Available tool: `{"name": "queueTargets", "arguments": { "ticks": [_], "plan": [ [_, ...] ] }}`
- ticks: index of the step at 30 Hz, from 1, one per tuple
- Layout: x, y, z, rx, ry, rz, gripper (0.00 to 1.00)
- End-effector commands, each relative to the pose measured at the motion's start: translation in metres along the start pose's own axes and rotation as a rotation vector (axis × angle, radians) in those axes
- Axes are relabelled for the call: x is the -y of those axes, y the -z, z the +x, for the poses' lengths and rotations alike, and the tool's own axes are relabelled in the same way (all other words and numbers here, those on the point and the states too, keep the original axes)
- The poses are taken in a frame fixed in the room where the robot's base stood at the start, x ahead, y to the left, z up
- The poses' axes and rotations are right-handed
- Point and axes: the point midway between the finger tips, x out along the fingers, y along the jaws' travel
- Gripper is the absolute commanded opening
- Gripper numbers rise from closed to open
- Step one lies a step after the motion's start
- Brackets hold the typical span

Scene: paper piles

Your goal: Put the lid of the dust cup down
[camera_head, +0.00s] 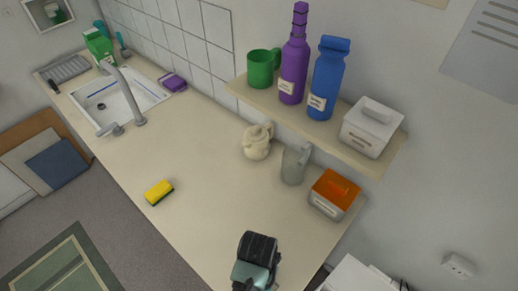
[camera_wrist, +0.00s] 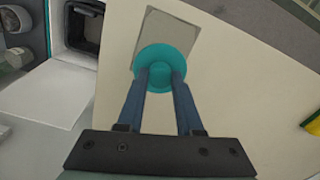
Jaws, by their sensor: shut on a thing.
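The lid (camera_wrist: 168,54) is a round teal disc with a raised knob, seen in the wrist view. My gripper (camera_wrist: 160,74) is shut on the lid's knob, with a blue finger on either side. The lid overlaps a flat grey square (camera_wrist: 178,27) on the pale worktop (camera_wrist: 235,85); I cannot tell whether it touches it. In the head view, the dark and teal end of my arm is at the bottom, and the lid is not clearly visible. I cannot make out the dust cup with certainty in either view.
A yellow sponge (camera_head: 159,192) lies on the worktop. A cream pot (camera_head: 257,142), a grey jug (camera_head: 295,164) and an orange-topped box (camera_head: 334,194) stand near the wall. A shelf (camera_head: 372,158) overhangs them. The worktop's middle (camera_head: 205,160) is clear.

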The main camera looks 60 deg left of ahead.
Motion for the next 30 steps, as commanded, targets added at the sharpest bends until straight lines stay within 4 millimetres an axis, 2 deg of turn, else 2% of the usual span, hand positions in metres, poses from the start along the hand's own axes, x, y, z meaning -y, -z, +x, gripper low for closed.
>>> {"name": "queueTargets", "arguments": {
  "ticks": [4,8,20,21,26,30],
  "plan": [
    [0.0,-0.001,0.022,0.004,0.0,0.001,0.0],
    [0.0,-0.001,0.036,0.002,0.0,0.001,0.0],
    [0.0,0.0,0.042,0.0,0.0,0.001,0.0],
    [-0.001,0.0,0.042,0.0,0.0,0.001,0.37],
    [0.0,0.0,0.041,0.0,0.0,0.001,0.65],
    [0.0,0.0,0.041,0.0,0.0,0.001,0.65]
  ]
}}
